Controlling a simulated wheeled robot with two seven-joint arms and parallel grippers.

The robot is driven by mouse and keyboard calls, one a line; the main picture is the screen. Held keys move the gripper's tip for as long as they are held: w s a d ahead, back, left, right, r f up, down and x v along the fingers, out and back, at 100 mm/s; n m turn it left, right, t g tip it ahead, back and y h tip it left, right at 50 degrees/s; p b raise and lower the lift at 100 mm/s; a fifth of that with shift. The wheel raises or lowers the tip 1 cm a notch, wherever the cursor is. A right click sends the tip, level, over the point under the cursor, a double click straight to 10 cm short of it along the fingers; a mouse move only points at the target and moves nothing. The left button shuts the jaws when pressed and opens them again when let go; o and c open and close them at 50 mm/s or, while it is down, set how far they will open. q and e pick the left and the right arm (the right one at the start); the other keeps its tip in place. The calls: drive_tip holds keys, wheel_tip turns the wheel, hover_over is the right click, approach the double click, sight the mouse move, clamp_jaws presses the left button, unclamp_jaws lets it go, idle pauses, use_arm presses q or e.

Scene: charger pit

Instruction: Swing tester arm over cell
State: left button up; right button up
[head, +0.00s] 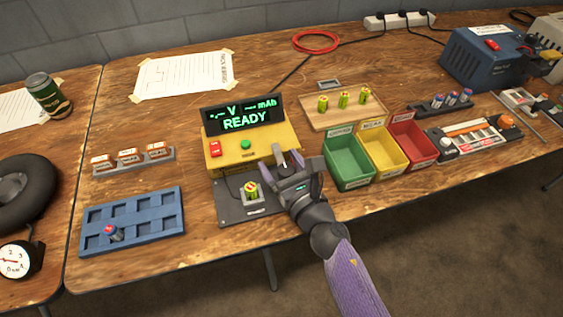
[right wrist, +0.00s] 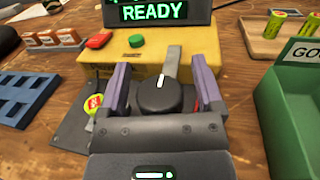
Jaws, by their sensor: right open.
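The tester is a yellow box (head: 262,148) with a dark display reading READY, a red button and a green button. A green-and-yellow cell (head: 251,187) stands in a small holder on the grey plate before it; the cell also shows in the right wrist view (right wrist: 92,104). My right gripper (head: 282,164) is open at the box's front right corner, to the right of the cell. In the right wrist view its purple fingers stand either side of a black knob (right wrist: 160,97) and a grey lever (right wrist: 171,66), which seems to be the tester arm. Contact cannot be told. My left gripper is not in view.
Green (head: 347,163), yellow (head: 384,153) and red (head: 413,142) bins stand close to the right of my gripper. A blue tray (head: 133,222) holds one cell at left. A wooden tray (head: 343,108) with several cells lies behind. Bare wood lies left of the tester.

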drive_tip(key=c, duration=0.6)
clamp_jaws()
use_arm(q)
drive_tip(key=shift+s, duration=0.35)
